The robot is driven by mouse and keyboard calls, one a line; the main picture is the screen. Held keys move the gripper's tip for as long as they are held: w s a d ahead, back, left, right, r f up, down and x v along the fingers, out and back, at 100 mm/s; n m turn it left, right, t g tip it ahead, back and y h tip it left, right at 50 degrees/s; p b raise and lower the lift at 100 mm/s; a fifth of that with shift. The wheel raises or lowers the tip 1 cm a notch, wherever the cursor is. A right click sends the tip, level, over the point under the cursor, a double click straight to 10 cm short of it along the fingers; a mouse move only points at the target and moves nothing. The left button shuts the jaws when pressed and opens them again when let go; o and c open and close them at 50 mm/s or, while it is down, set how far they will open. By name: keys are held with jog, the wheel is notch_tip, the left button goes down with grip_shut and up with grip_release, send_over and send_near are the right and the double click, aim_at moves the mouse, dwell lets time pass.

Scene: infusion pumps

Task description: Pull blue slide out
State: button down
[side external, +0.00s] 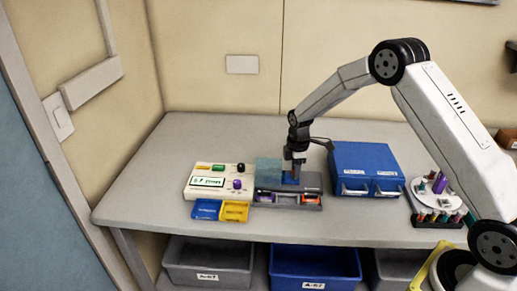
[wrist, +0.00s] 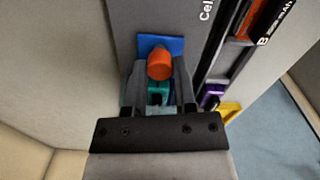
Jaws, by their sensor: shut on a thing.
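The blue slide (wrist: 150,42) lies on a dark grey device, with an orange knob (wrist: 160,64) standing up from it. In the wrist view, my gripper (wrist: 160,72) has one finger on each side of the knob and is shut on it. In the side view, my gripper (side external: 293,170) points down at the grey device (side external: 312,184), and a little of the blue slide (side external: 288,180) shows below the fingers. The fingers and wrist hide most of the slide there. A green part (wrist: 158,90) shows between the fingers, behind the knob.
A teal see-through block (side external: 268,171) stands on the device's left part. A cream pump with a screen (side external: 207,182) and blue (side external: 206,209) and yellow (side external: 235,211) trays sits left. A blue drawer box (side external: 366,165) stands close right, then a vial rack (side external: 437,217).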

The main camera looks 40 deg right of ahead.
jog(key=s+d, duration=0.4)
jog(key=shift+d, duration=0.1)
jog(key=shift+c, duration=2)
grip_release()
notch_tip(320, 180, up, 8)
